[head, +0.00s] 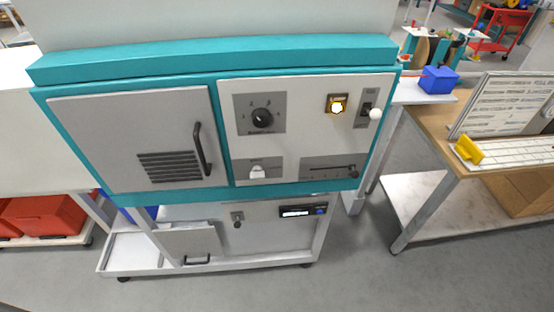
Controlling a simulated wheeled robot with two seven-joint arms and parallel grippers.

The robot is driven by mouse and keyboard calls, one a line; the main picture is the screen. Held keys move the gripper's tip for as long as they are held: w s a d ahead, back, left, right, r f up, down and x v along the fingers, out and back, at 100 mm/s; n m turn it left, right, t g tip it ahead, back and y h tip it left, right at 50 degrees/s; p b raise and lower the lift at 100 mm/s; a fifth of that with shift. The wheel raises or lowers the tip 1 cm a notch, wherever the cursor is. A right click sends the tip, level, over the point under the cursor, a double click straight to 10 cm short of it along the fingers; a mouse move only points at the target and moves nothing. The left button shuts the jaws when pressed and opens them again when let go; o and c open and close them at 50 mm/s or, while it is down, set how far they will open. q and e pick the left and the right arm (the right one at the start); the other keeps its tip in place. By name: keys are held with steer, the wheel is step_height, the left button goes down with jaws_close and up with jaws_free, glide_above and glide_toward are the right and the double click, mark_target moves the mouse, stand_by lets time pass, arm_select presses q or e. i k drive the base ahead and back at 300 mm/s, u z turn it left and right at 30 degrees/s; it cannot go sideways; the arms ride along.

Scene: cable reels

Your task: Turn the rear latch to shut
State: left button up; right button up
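A teal and grey cabinet (226,140) fills the middle of the head view. Its light right-hand panel (310,125) carries a black rotary knob (262,118) and a small white turn piece (257,172) on a grey plate below it. A small knob-like latch (237,218) sits on the lower front panel, beside a display. I cannot tell which of these, if any, is the rear latch, and the cabinet's back is hidden. Neither of my grippers is in view.
A vented door (135,140) with a black handle is at left. A wooden table (432,125) stands right; grey floor (375,240) is clear between.

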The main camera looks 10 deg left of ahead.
mark_target(257, 173)
steer(key=u, duration=0.55)
steer(key=k, duration=0.65)
steer(key=z, duration=1.35)
